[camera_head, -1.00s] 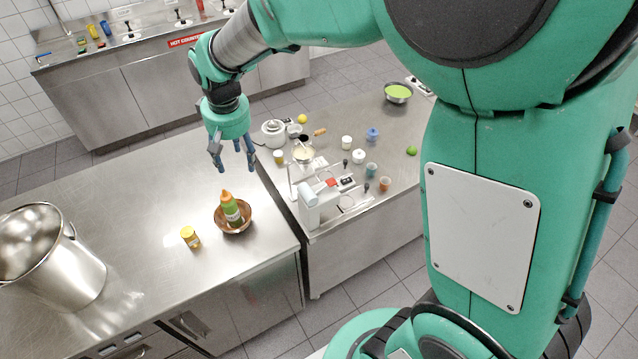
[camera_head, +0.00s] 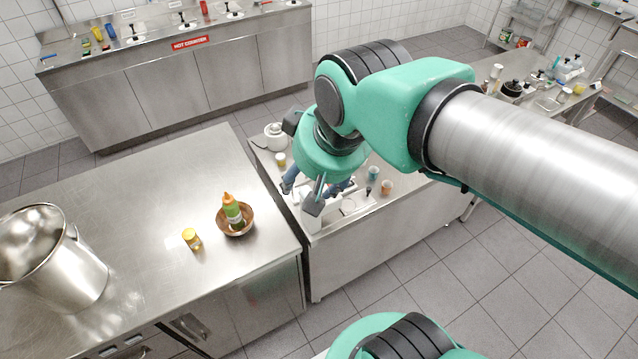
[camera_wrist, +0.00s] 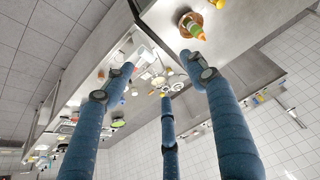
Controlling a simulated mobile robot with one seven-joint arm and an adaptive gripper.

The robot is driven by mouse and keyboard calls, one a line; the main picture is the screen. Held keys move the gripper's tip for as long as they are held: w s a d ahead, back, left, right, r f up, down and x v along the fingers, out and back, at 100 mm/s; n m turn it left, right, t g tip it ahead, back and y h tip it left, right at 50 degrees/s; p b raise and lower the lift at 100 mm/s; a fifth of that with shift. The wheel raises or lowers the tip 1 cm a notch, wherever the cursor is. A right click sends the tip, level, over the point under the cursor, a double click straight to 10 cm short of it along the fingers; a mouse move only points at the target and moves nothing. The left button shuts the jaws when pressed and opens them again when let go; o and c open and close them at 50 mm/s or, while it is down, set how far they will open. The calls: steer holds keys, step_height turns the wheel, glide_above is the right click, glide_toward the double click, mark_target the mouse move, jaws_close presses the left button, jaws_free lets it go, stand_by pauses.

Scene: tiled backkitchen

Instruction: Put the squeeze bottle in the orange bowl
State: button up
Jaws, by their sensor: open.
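The squeeze bottle (camera_head: 232,211), green with an orange cap, stands slightly tilted inside the orange-brown bowl (camera_head: 248,230) on the steel counter. In the wrist view the bottle (camera_wrist: 192,27) and the bowl (camera_wrist: 181,13) show at the top. My gripper (camera_head: 312,195) is open and empty, well to the right of the bowl, over the gap side of the second counter. In the wrist view its blue fingers (camera_wrist: 163,80) are spread apart with nothing between them.
A small yellow-lidded jar (camera_head: 191,238) stands left of the bowl. A large steel pot (camera_head: 70,265) is at the far left. Cups (camera_head: 386,187) and a white appliance (camera_head: 318,213) crowd the second counter near my gripper. The counter behind the bowl is clear.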

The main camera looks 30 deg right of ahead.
steer(key=shift+s+d+f, duration=0.1)
steer(key=shift+s+d, duration=0.05)
steer(key=shift+s, duration=0.7)
steer(key=shift+s+d+f, duration=0.1)
steer(key=shift+s+d, duration=0.05)
steer(key=shift+s, duration=0.7)
step_height(320, 180, down, 10)
steer(key=b, duration=1)
steer(key=shift+f, duration=0.15)
